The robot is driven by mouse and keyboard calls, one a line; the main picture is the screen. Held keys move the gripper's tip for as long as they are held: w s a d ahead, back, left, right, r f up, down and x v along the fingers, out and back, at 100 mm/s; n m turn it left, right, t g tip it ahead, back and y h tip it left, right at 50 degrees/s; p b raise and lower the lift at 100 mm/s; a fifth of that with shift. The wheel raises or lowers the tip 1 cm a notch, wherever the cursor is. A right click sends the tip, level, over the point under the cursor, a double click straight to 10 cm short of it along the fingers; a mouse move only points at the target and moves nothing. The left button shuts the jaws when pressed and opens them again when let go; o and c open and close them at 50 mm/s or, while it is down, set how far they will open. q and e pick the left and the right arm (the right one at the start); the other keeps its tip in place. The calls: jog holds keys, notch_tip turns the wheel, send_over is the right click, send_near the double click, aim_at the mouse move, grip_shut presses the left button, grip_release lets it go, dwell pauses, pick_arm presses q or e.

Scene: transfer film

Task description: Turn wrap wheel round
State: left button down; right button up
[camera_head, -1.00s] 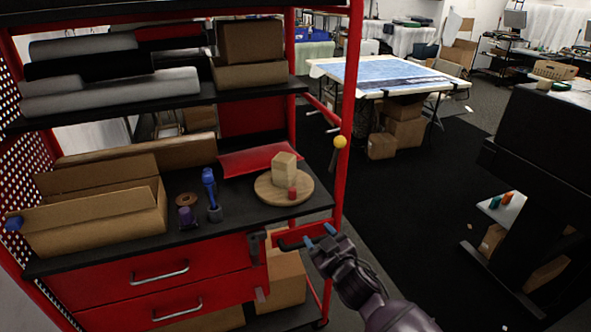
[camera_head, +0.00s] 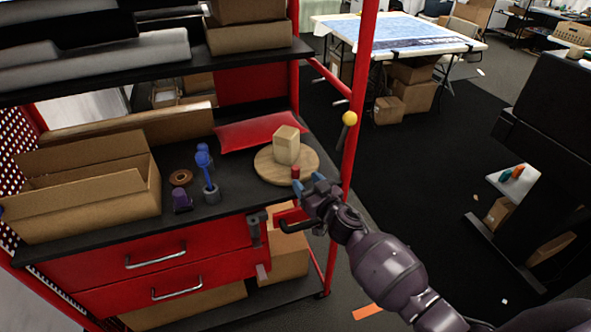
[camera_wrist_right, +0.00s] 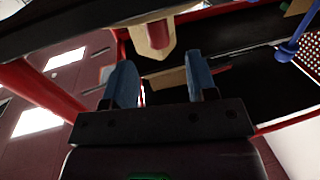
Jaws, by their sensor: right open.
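The wrap wheel is a round wooden disc (camera_head: 268,175) lying flat on the black bench top in the head view. A pale wooden block (camera_head: 286,145) stands on it, and a small red peg (camera_head: 295,172) rises near its front edge. My right gripper (camera_head: 309,186) is open, its blue fingertips just in front of the peg; I cannot tell whether they touch it. In the right wrist view the open fingers (camera_wrist_right: 162,72) have nothing between them, and the red peg (camera_wrist_right: 157,33) shows beyond them against the pale block. My left gripper is not in view.
A red pouch (camera_head: 258,132) lies behind the disc. Left of it stand a blue-handled tool (camera_head: 204,165), a purple item (camera_head: 182,201), a brown ring (camera_head: 181,178) and a cardboard box (camera_head: 90,195).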

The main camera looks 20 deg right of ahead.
aim_at(298, 172)
jog(key=b+x, duration=0.1)
jog(key=x, duration=0.5)
jog(key=shift+w, duration=0.25)
grip_shut()
